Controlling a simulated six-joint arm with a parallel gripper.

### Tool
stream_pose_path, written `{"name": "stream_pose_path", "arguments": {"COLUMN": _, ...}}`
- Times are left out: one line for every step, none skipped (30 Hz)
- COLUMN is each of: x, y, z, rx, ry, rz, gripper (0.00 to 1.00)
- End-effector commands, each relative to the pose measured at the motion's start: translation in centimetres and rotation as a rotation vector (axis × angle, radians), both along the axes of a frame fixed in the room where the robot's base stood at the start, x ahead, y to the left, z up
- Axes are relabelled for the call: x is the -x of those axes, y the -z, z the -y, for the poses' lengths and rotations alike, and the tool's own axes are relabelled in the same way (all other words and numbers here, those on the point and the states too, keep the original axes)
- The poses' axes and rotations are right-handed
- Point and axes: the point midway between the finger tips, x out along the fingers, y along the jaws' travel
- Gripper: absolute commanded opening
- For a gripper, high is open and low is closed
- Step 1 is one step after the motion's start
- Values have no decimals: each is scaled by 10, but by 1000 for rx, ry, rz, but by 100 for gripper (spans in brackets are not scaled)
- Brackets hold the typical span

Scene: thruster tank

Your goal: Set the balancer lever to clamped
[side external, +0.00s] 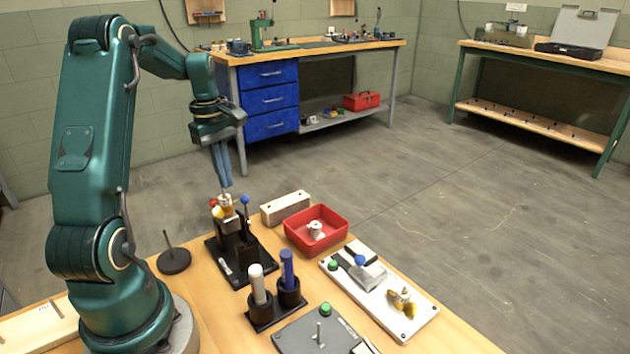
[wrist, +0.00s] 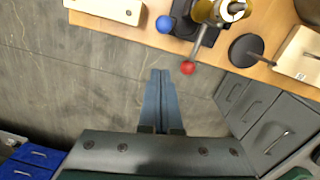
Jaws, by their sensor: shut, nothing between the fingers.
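A black fixture (side external: 235,252) on the bench holds a brass-and-white part (side external: 227,207), which also shows in the wrist view (wrist: 207,11). A lever with a red knob (wrist: 187,68) on a metal rod sticks out beside that part. A blue-knobbed rod (side external: 245,200) stands on the fixture's other side. No readable label shows which lever is the balancer's. My gripper (side external: 229,187) is shut and empty, pointing down above the fixture. In the wrist view its fingertips (wrist: 160,74) appear left of the red knob, apart from it.
A white plate (side external: 410,325) carries another blue-knobbed lever (side external: 360,260) and a yellow-bladed part. A red tray (side external: 300,238), a pale block (side external: 285,207), upright white and blue cylinders (side external: 287,270) and a black disc with a pin (side external: 174,261) stand around the fixture.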

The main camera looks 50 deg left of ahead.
Motion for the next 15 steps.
{"name": "stream_pose_path", "arguments": {"x": -3, "y": -1, "z": 9, "rx": -3, "ry": 7, "rz": 3, "gripper": 0}}
{"name": "stream_pose_path", "arguments": {"x": -3, "y": 0, "z": 13, "rx": -2, "ry": 6, "rz": 2, "gripper": 0}}
{"name": "stream_pose_path", "arguments": {"x": -4, "y": 0, "z": 17, "rx": -3, "ry": 6, "rz": 3, "gripper": 0}}
{"name": "stream_pose_path", "arguments": {"x": -5, "y": 1, "z": 21, "rx": -3, "ry": 6, "rz": 3, "gripper": 0}}
{"name": "stream_pose_path", "arguments": {"x": -6, "y": 2, "z": 23, "rx": -4, "ry": 5, "rz": 4, "gripper": 0}}
{"name": "stream_pose_path", "arguments": {"x": -6, "y": 2, "z": 27, "rx": -3, "ry": 5, "rz": 3, "gripper": 0}}
{"name": "stream_pose_path", "arguments": {"x": -7, "y": 3, "z": 29, "rx": -3, "ry": 5, "rz": 3, "gripper": 0}}
{"name": "stream_pose_path", "arguments": {"x": -7, "y": 3, "z": 30, "rx": -4, "ry": 4, "rz": 4, "gripper": 0}}
{"name": "stream_pose_path", "arguments": {"x": -7, "y": 3, "z": 32, "rx": -4, "ry": 3, "rz": 3, "gripper": 0}}
{"name": "stream_pose_path", "arguments": {"x": -7, "y": 3, "z": 33, "rx": -4, "ry": 2, "rz": 3, "gripper": 0}}
{"name": "stream_pose_path", "arguments": {"x": -8, "y": 4, "z": 33, "rx": -4, "ry": 2, "rz": 3, "gripper": 0}}
{"name": "stream_pose_path", "arguments": {"x": -8, "y": 4, "z": 34, "rx": -4, "ry": 1, "rz": 3, "gripper": 0}}
{"name": "stream_pose_path", "arguments": {"x": -8, "y": 4, "z": 34, "rx": -4, "ry": 1, "rz": 3, "gripper": 0}}
{"name": "stream_pose_path", "arguments": {"x": -8, "y": 4, "z": 34, "rx": -4, "ry": 1, "rz": 4, "gripper": 0}}
{"name": "stream_pose_path", "arguments": {"x": -8, "y": 4, "z": 34, "rx": -4, "ry": 1, "rz": 4, "gripper": 0}}
